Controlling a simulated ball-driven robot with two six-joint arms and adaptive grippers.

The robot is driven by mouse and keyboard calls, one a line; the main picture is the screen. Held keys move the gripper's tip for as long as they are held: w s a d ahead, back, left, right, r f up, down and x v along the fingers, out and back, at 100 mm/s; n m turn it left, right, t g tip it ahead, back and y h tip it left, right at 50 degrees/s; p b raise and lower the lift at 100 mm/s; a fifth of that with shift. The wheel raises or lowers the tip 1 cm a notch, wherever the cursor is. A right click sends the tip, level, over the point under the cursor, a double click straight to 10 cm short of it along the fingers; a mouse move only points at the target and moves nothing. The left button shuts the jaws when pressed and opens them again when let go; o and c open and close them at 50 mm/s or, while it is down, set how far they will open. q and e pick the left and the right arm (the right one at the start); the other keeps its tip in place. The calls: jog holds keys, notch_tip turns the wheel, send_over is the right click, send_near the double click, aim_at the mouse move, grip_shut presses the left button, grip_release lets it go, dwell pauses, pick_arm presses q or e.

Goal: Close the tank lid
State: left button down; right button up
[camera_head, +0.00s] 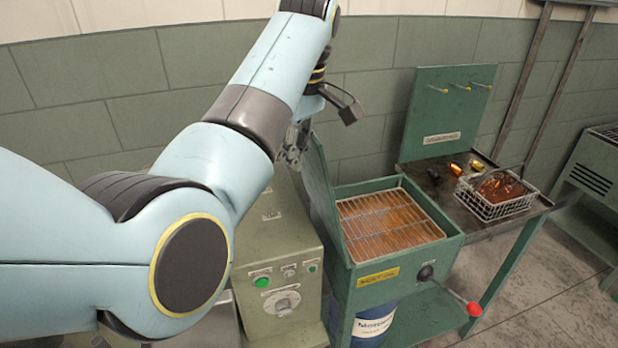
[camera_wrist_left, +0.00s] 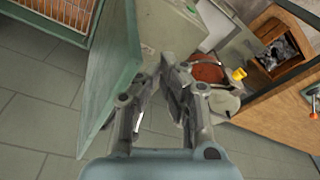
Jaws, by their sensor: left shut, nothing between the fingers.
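The green tank (camera_head: 352,300) has its lid (camera_head: 325,200) raised, standing near upright at the tank's left edge. The tank's inside shows a wire rack (camera_head: 392,222) over brown oil. In the left wrist view the lid (camera_wrist_left: 115,75) is a tall green panel just left of my gripper, and the rack (camera_wrist_left: 70,12) shows at the top left. My left gripper (camera_head: 297,145) is shut and empty, at the outer, left side of the lid near its top. It also shows in the left wrist view (camera_wrist_left: 172,70). I cannot tell whether it touches the lid. My right gripper is not in view.
A control cabinet (camera_head: 280,318) with a green button and a dial stands left of the tank. A lever with a red knob (camera_head: 474,309) sticks out at the tank's front. A wire basket (camera_head: 497,205) sits on the dark bench to the right. A blue drum (camera_head: 374,326) is below the tank.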

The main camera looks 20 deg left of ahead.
pick_arm(q)
jog(key=shift+f, duration=1.6)
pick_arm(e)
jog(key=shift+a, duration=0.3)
pick_arm(q)
jog(key=shift+d, duration=0.1)
jog(key=shift+w+d+r, duration=0.3)
jog(key=shift+w+d, duration=0.35)
jog(key=shift+d, duration=0.25)
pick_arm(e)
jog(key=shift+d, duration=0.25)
